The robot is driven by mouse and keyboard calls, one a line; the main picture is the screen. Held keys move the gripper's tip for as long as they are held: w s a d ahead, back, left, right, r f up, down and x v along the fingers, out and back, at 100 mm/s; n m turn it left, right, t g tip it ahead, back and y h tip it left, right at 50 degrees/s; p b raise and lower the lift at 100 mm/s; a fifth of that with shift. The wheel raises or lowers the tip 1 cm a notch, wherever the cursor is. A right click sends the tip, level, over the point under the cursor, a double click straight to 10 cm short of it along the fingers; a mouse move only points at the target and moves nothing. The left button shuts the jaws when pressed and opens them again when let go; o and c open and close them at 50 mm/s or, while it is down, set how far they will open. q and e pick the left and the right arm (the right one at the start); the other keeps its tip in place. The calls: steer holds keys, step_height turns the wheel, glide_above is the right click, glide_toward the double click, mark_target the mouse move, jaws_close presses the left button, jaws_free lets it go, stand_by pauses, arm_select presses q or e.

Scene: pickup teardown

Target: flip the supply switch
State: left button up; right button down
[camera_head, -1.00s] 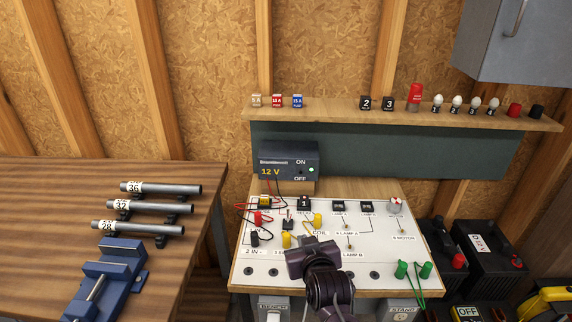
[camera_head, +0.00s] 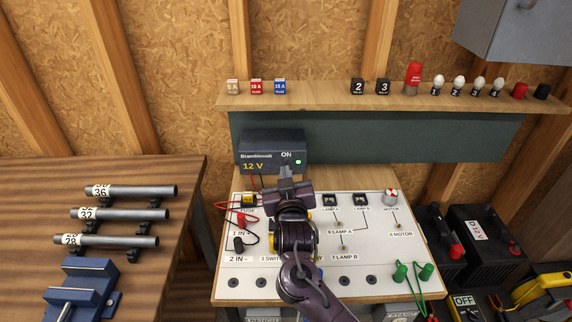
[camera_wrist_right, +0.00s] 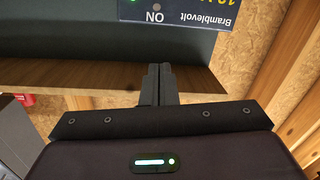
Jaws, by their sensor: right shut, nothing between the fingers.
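The supply (camera_head: 268,148) is a dark box marked "Bramblevolt", "12 V" and "ON", standing at the back of the white circuit board (camera_head: 350,262). A green light glows at its right side. My right gripper (camera_head: 286,173) is shut and empty, with its tips just in front of the supply's lower right face. It hides the switch and the OFF label in the head view. In the wrist view the supply (camera_wrist_right: 185,12) shows upside down at the top edge, beyond the shut fingertips (camera_wrist_right: 160,70); the switch itself does not show. I cannot tell whether the tips touch it.
The board carries wires, a red terminal (camera_head: 241,219), lamp sockets and a motor knob (camera_head: 391,196). A shelf (camera_head: 320,97) with fuses, relays and bulbs runs above. A blue vise (camera_head: 85,285) and pipes lie at left. Batteries (camera_head: 484,236) stand at right.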

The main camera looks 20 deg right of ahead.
steer(key=p+x, duration=0.2)
steer(key=x, duration=0.8)
steer(key=shift+w+d+r, duration=0.1)
steer(key=shift+r, duration=0.05)
steer(key=f, duration=0.1)
steer(key=s+f+p, duration=0.1)
steer(key=shift+f+p, duration=0.3)
steer(key=shift+s+d+f, duration=0.2)
steer(key=shift+s+f, duration=0.2)
steer(key=shift+f, duration=0.3)
